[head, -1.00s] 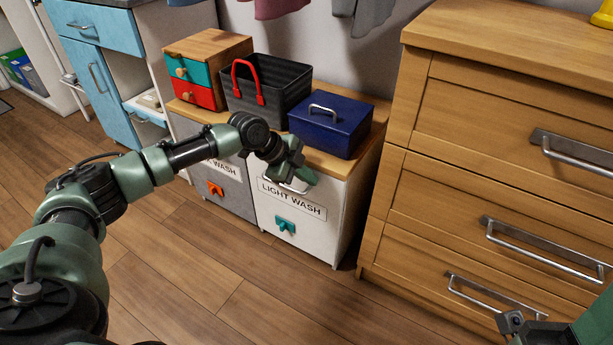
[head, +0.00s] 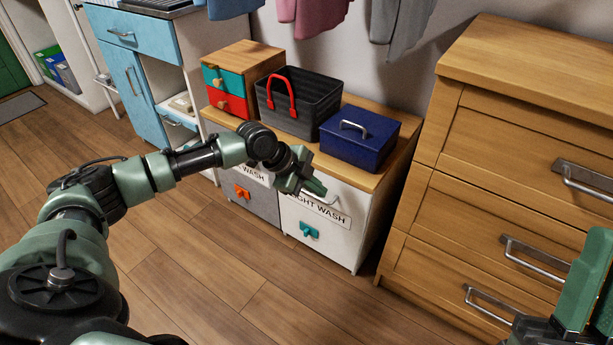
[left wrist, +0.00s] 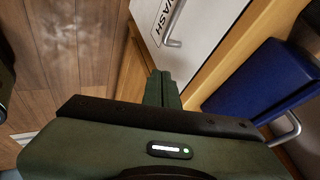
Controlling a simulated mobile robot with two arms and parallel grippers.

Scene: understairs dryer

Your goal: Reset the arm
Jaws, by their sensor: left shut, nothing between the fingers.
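My left arm reaches in from the left in the head view. Its gripper (head: 314,187) is shut and empty, in front of the white "LIGHT WASH" hamper (head: 340,232). In the left wrist view the shut fingers (left wrist: 162,88) point toward the hamper front, whose label and handle show there. I cannot tell whether the fingers touch it. My right arm (head: 585,290) shows only in part at the lower right edge, and its fingers cannot be made out.
A blue box (head: 360,138), a black basket (head: 305,100) with red handles and a small drawer box (head: 235,80) stand on the hampers' wooden top. A wooden dresser (head: 440,190) stands at the right. The floor in front is clear.

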